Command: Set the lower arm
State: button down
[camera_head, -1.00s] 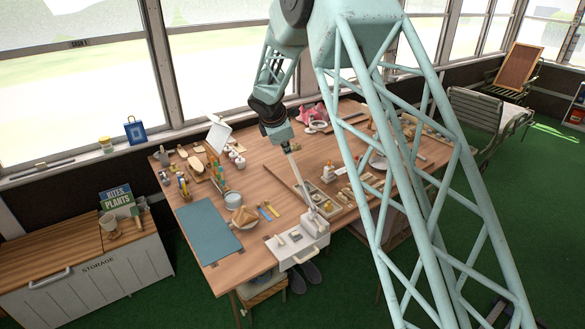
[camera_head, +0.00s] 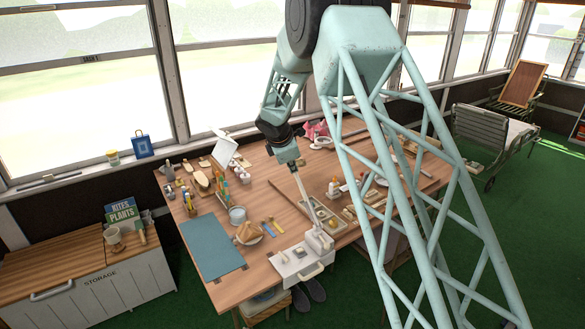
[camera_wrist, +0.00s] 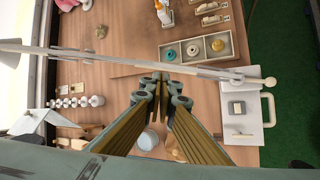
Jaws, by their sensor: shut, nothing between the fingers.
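A white box with a handle (camera_head: 303,262) stands at the front edge of the wooden table; it also shows at the right in the wrist view (camera_wrist: 243,120). A long pale jointed arm (camera_head: 306,203) rises from the box toward my gripper (camera_head: 292,162). In the wrist view this pale arm (camera_wrist: 215,74) runs across the picture from the box side to the left edge, just beyond my fingertips (camera_wrist: 160,84). My gripper is shut and empty. I cannot tell whether the fingertips touch the pale arm.
A compartment tray (camera_wrist: 195,50) with small round parts lies beside the pale arm. A blue-green mat (camera_head: 211,246), a tin (camera_head: 237,214) and small tools crowd the table's left half. Small white pieces stand in a row (camera_wrist: 80,101). A storage chest (camera_head: 90,280) stands left of the table.

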aim_at(299, 182)
jog(key=shift+p+x, duration=0.3)
jog(key=shift+x, duration=5.55)
jog(key=shift+w+d+p, duration=0.1)
jog(key=shift+w+p, duration=0.05)
jog(key=shift+p, duration=0.3)
